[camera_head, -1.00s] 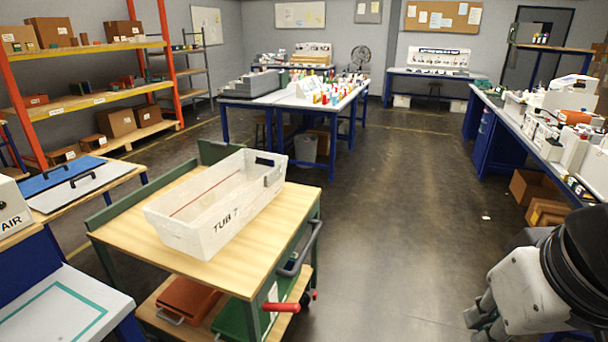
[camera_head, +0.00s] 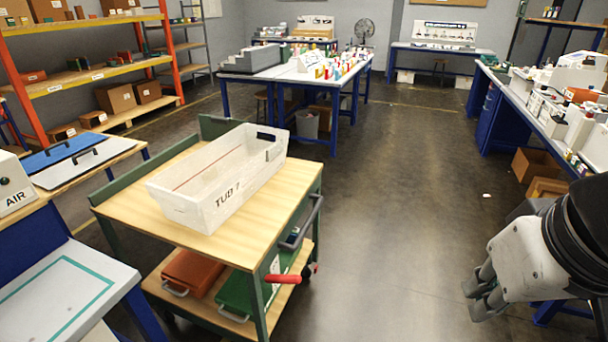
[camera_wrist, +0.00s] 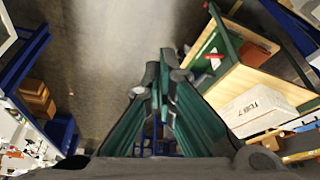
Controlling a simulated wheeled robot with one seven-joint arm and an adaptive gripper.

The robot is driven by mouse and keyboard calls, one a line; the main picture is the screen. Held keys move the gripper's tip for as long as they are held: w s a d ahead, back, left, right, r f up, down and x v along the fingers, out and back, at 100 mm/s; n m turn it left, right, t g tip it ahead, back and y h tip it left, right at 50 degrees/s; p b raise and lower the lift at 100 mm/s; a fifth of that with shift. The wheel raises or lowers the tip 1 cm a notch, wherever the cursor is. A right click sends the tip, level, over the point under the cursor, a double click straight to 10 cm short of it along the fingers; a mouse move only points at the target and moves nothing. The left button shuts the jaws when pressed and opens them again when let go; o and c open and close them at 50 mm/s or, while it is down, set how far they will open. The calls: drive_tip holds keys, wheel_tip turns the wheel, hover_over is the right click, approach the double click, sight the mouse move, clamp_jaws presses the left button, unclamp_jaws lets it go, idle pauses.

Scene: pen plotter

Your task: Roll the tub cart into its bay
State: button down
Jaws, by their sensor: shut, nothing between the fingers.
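The tub cart (camera_head: 135,213) stands at centre left in the head view, with a green frame and wooden shelves. A white tub (camera_head: 192,207) marked TUB 7 sits on its top. A dark push handle (camera_head: 305,222) and a red lever (camera_head: 282,279) are on its right side. In the wrist view the cart (camera_wrist: 218,86) and tub (camera_wrist: 258,110) show at the right, tilted. My gripper (camera_head: 478,290) is at the lower right of the head view, apart from the cart; in the wrist view its fingers (camera_wrist: 160,72) are shut and empty. I cannot make out the bay.
An orange case (camera_head: 189,271) and a green case (camera_head: 240,296) lie on the cart's lower shelf. A bench with a teal outline (camera_head: 118,270) stands close at left. A cluttered bench (camera_head: 530,118) runs along the right. The floor (camera_head: 400,190) between is clear.

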drive_tip(key=c, duration=2)
unclamp_jaws()
drive_tip(key=o, duration=0.5)
drive_tip(key=shift+w+a+f, duration=0.2)
drive_tip(key=shift+w+f, duration=0.1)
drive_tip(key=shift+c, duration=0.2)
drive_tip(key=shift+o, duration=0.5)
drive_tip(key=w+a+f+n+g+y+b, duration=0.1)
drive_tip(key=w+a+f+g+y+b, duration=0.3)
drive_tip(key=w+a+f, duration=0.7)
drive_tip(key=w+y+b, duration=0.2)
drive_tip(key=w+b, duration=0.1)
drive_tip(key=b, duration=0.1)
drive_tip(key=shift+a+g+b, duration=0.15)
drive_tip(key=shift+g+b, duration=0.15)
drive_tip(key=m+t+y+b, duration=0.95)
drive_tip(key=t+b, duration=0.45)
drive_tip(key=b, duration=0.2)
approach(309, 220)
drive_tip(key=shift+m+h, duration=0.45)
drive_tip(key=shift+m, duration=0.1)
drive_tip(key=b+x, duration=0.1)
drive_tip(key=x, duration=0.2)
drive_tip(key=b+x, duration=0.1)
drive_tip(key=x, duration=0.3)
drive_tip(key=b+x, duration=0.1)
drive_tip(key=x, duration=0.2)
drive_tip(key=shift+w+f, duration=0.3)
drive_tip(key=shift+w, duration=0.2)
